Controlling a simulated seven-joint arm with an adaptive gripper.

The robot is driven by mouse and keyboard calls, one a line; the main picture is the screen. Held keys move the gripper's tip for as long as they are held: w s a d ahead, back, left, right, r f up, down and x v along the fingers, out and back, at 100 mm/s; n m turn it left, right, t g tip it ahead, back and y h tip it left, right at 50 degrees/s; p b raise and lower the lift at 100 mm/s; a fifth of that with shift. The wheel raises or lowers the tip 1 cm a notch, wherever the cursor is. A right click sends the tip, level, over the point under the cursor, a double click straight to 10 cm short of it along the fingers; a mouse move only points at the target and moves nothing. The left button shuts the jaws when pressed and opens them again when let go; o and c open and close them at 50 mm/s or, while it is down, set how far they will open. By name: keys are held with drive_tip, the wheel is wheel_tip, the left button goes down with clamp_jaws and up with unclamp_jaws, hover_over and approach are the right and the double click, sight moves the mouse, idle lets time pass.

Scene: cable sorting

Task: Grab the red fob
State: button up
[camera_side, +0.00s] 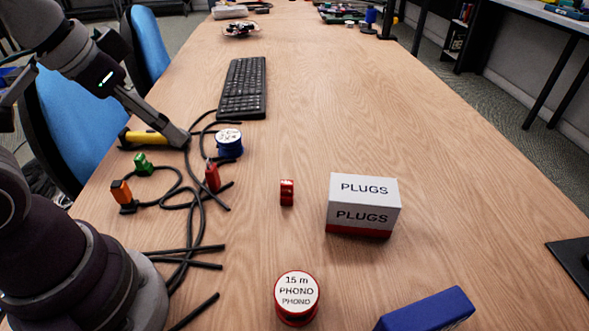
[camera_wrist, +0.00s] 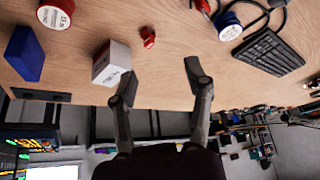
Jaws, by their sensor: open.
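The red fob (camera_side: 287,193) is a small red block lying on the bare wood, left of the white PLUGS box. In the wrist view the fob (camera_wrist: 148,37) lies ahead of the fingers, near the box. My gripper (camera_wrist: 159,70) is open, with its two fingers spread and nothing between them. The fob is apart from both fingertips. In the side view my gripper (camera_side: 180,138) is at the left, over the table's left side, well away from the fob; one finger shows clearly there.
The PLUGS box (camera_side: 363,205) stands right of the fob. A red PHONO spool (camera_side: 297,297) and blue box (camera_side: 428,311) are in front. Black cables, a red connector (camera_side: 212,177) and a blue spool (camera_side: 229,144) lie left. A keyboard (camera_side: 243,88) is behind. Wood around the fob is clear.

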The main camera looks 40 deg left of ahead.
sight(215, 174)
drive_tip(key=w+a+f+n+y, duration=0.1)
drive_tip(key=w+a+f+n, duration=0.1)
drive_tip(key=f, duration=0.3)
drive_tip(key=w+a+f+n+g+y, duration=0.1)
drive_tip(key=w+a+f+n, duration=0.1)
drive_tip(key=f, duration=0.3)
drive_tip(key=w+a+f+n+g, duration=0.1)
drive_tip(key=w+a+f+n, duration=0.1)
drive_tip(key=w+f+n, duration=0.1)
drive_tip(key=shift+w+a+f+n+y, duration=0.2)
drive_tip(key=shift+w+f, duration=0.15)
drive_tip(key=shift+f, duration=0.35)
drive_tip(key=shift+w+a+f+n+y, duration=0.1)
drive_tip(key=shift+w+a+f+y, duration=0.15)
drive_tip(key=shift+f, duration=0.4)
drive_tip(key=x, duration=0.3)
drive_tip(key=a+x, duration=0.1)
drive_tip(key=x, duration=0.2)
drive_tip(key=shift+w+r, duration=0.2)
drive_tip(key=shift+r, duration=0.05)
clamp_jaws()
